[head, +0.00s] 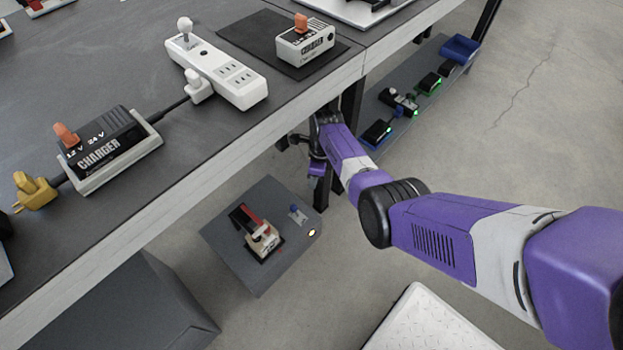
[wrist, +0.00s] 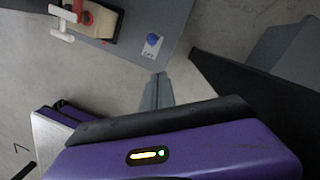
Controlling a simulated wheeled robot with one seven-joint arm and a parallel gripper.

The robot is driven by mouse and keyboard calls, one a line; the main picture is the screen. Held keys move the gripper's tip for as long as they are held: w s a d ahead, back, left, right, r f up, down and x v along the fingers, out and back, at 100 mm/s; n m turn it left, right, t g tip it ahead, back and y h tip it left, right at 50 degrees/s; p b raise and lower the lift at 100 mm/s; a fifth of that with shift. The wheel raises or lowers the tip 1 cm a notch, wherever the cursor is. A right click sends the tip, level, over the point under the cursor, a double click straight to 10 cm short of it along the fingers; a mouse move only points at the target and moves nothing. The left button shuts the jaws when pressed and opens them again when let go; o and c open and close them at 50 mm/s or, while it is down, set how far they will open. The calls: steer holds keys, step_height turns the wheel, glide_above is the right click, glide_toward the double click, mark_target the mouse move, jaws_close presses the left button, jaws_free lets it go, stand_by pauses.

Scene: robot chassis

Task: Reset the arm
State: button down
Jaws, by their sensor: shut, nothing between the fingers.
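My purple and white arm (head: 440,235) reaches from the right edge of the head view toward the bench's front edge. Its far end is partly dark and small there, beside a table leg, so the fingers are hard to make out. In the wrist view my gripper (wrist: 157,92) shows as two grey fingers together, shut and empty. They point toward a grey panel (wrist: 165,45) with a blue knob (wrist: 153,39) and a red, black and cream device. The fingertips appear near the panel's edge; I cannot tell the gap in depth.
The bench (head: 120,225) holds a black charger (head: 105,148), a white power strip (head: 215,75) and a white charger (head: 305,42). A grey box (head: 225,240) with a device stands below. A low shelf (head: 440,95) is at the back. Floor is clear at right.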

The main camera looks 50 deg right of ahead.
stand_by(0.3)
steer(key=s+a+f+n+t+h, duration=0.2)
steer(key=s+a+f+n, duration=0.2)
steer(key=s+n, duration=0.15)
steer(key=s+a+f+n+t+h, duration=0.1)
steer(key=s+a+f+n+t, duration=0.1)
steer(key=s+a+f+n, duration=0.35)
steer(key=s+a+r+n+t, duration=0.2)
steer(key=s+a+r+n, duration=0.15)
steer(key=s+r, duration=0.35)
steer(key=s+a+r+n+t, duration=0.2)
steer(key=s+r+n+t, duration=0.15)
steer(key=s+r, duration=0.3)
steer(key=s+a+r+n+t, duration=0.2)
steer(key=s+r+n, duration=0.15)
steer(key=r, duration=0.65)
steer(key=s+a+r+n+t+y, duration=0.1)
steer(key=s+a+r+n, duration=0.2)
steer(key=r, duration=0.6)
steer(key=s+a+r+n+t, duration=0.2)
steer(key=s+r+n, duration=0.15)
steer(key=r, duration=0.65)
step_height(320, 180, up, 20)
steer(key=p, duration=2)
steer(key=shift+w+d+f+n, duration=0.2)
steer(key=shift+d+f+n, duration=0.05)
steer(key=shift+n, duration=0.05)
